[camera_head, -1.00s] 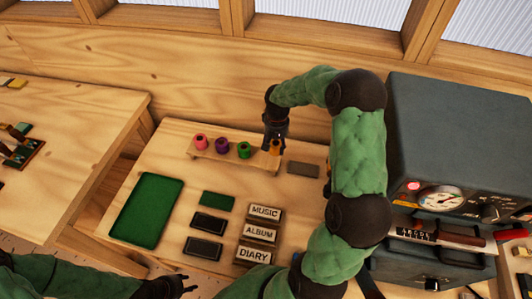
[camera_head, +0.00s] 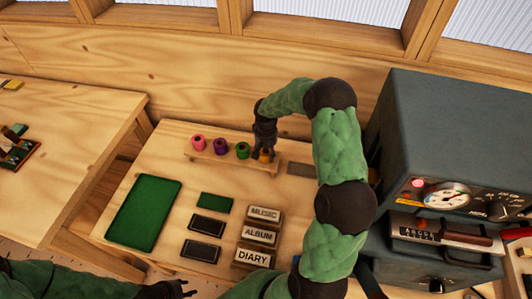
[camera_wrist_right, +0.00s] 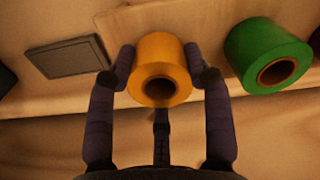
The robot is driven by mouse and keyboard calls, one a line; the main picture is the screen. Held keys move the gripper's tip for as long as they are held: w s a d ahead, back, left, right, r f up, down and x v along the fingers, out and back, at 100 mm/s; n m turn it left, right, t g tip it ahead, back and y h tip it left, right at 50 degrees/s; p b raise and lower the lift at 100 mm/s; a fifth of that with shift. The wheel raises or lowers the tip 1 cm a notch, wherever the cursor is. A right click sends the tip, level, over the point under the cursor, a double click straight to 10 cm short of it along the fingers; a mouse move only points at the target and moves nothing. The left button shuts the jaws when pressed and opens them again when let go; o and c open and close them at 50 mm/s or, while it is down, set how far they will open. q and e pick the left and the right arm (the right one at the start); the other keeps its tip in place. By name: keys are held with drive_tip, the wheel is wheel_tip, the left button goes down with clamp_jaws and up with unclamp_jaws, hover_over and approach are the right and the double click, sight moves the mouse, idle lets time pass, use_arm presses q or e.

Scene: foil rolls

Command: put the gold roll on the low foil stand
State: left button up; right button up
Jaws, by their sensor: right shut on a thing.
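The gold roll (camera_head: 267,157) is at the right end of the low wooden foil stand (camera_head: 222,167), right of the green roll (camera_head: 242,150). My right gripper (camera_head: 264,152) reaches it from above. In the right wrist view the gold roll (camera_wrist_right: 161,62) is between the fingers of my right gripper (camera_wrist_right: 164,72), one on each side, and its dark hollow end faces the camera. I cannot tell whether its base touches the stand. My left gripper (camera_head: 181,289) is at the bottom edge of the head view, far from the stand; its fingers are too small to read.
The purple roll (camera_head: 220,146) and pink roll (camera_head: 198,143) stand further left on the stand. A flat grey pad (camera_wrist_right: 66,57) lies beside its right end. A green tray (camera_head: 144,214), dark blocks and labelled blocks (camera_head: 259,236) lie in front. A large grey machine (camera_head: 450,130) stands right.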

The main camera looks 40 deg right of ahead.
sight(266, 151)
drive_tip(key=shift+f, duration=0.1)
drive_tip(key=o, duration=1.2)
drive_tip(key=shift+f, duration=0.1)
drive_tip(key=shift+r, duration=0.2)
wheel_tip(266, 151, up, 12)
drive_tip(key=p, duration=0.2)
drive_tip(key=shift+p, duration=0.35)
